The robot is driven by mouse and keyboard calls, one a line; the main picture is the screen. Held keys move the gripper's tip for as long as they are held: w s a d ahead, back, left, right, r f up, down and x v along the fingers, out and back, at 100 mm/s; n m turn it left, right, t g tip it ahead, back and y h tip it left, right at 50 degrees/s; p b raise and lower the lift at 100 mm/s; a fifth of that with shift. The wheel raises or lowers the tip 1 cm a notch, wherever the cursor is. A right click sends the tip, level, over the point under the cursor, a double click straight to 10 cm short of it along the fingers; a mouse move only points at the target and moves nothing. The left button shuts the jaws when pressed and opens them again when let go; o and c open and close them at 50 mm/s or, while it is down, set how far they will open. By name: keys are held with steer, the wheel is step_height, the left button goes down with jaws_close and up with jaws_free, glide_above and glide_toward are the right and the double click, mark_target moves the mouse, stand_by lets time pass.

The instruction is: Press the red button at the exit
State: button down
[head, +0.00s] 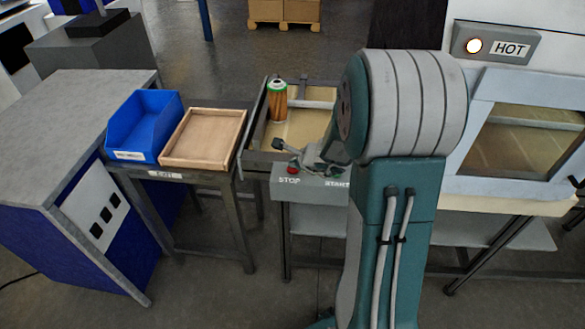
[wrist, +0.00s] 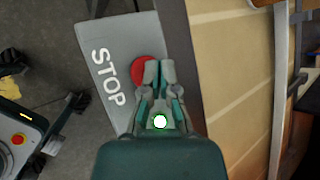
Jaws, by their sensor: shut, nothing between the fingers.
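The red button (head: 292,169) is on a grey panel (head: 310,190) at the front of the machine's exit end, above the word STOP. The wrist view shows the red button (wrist: 141,70) next to the STOP lettering, partly covered by my fingers. My gripper (wrist: 159,66) is shut and empty, its fingertips over the button's right part. In the head view my gripper (head: 299,167) is low over the panel, just right of the button. I cannot tell whether the fingertips touch the button. START is lettered farther right, and my arm hides that end of the panel.
A blue bin (head: 127,133) and a wooden tray (head: 203,161) stand on a small table at left. The machine with a HOT sign (head: 510,49) is at right.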

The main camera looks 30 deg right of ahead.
steer(key=shift+f, duration=0.45)
stand_by(0.5)
steer(key=shift+r, duration=0.85)
steer(key=shift+r, duration=2.55)
